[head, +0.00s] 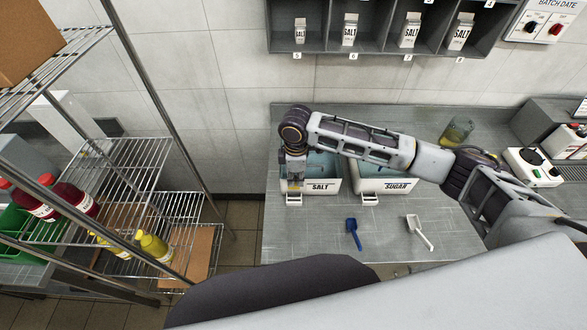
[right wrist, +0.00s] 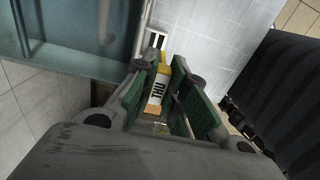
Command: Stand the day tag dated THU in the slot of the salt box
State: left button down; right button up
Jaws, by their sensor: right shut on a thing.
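The salt box (head: 325,187), a white-fronted bin labelled SALT with a blue inside, stands on the steel counter. A small white slot holder (head: 293,199) sticks out at its lower front left; a white holder (right wrist: 154,40) also shows just beyond my fingertips in the right wrist view. My right gripper (head: 295,180) points down at the box's left front. In the right wrist view my right gripper (right wrist: 158,72) is shut on the THU day tag (right wrist: 156,90), yellow with a white label. The tag's far end is close to the holder; I cannot tell whether it is inside. My left gripper is out of view.
A blue scoop (head: 353,234) and a white scoop (head: 420,232) lie on the counter (head: 310,235) in front. A wire rack (head: 120,165) with bottles stands left. Salt cartons (head: 349,30) fill a wall shelf above.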

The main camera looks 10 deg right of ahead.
jog(key=shift+w, duration=0.25)
jog(key=shift+s, duration=0.2)
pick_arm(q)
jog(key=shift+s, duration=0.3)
pick_arm(e)
jog(key=shift+w+f, duration=0.1)
